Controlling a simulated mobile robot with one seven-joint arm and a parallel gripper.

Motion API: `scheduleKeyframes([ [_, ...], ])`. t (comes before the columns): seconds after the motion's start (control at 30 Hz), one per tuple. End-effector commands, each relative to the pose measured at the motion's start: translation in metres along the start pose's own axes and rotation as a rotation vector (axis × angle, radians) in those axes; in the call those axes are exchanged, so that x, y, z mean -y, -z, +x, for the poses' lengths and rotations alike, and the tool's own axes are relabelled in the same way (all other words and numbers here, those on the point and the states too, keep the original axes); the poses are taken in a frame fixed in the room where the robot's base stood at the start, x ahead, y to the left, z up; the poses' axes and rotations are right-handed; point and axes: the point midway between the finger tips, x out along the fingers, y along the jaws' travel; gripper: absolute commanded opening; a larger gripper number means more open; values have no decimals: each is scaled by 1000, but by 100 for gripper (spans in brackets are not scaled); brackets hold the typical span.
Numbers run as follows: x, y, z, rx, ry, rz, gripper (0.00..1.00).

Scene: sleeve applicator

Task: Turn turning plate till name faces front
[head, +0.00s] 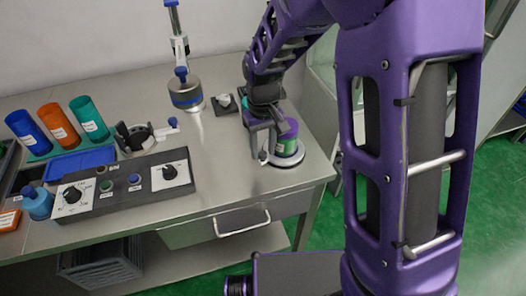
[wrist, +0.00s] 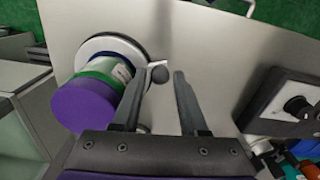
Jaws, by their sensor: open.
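The turning plate (head: 287,163) is a pale disc with a dark rim near the right front corner of the steel bench. It also shows at upper left in the wrist view (wrist: 93,43). A purple and green container (head: 289,136) stands on it; part of its white label (wrist: 122,73) shows in the wrist view, but its name is unreadable. A small dark knob (wrist: 160,73) sticks out beside the plate. My gripper (wrist: 159,84) is open, with the knob between its fingertips in the wrist view; I cannot tell whether they touch it. In the head view my gripper (head: 262,142) partly hides the container.
A control box with dials (head: 125,185) stands at the bench's left front. A steel cylinder under a post (head: 186,92) and a small dark pad (head: 225,104) are behind. Blue, orange and teal cups (head: 60,127) stand at left. The bench middle is clear.

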Motion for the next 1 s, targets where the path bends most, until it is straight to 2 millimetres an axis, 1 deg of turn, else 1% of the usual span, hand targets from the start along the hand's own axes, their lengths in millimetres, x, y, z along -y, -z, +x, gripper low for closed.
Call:
scheduleKeyframes([
  [0.03,0,0,5,0,0,0,43],
  [0.13,0,0,8,0,0,0,43],
  [0.4,0,0,9,-1,0,0,43],
  [0.47,0,0,9,-1,0,0,32],
  [0.5,0,0,9,-1,0,0,25],
  [0.63,0,0,9,-1,0,0,1],
  [0.67,0,0,9,-1,0,0,0],
  [1.0,0,0,9,-1,0,0,0],
])
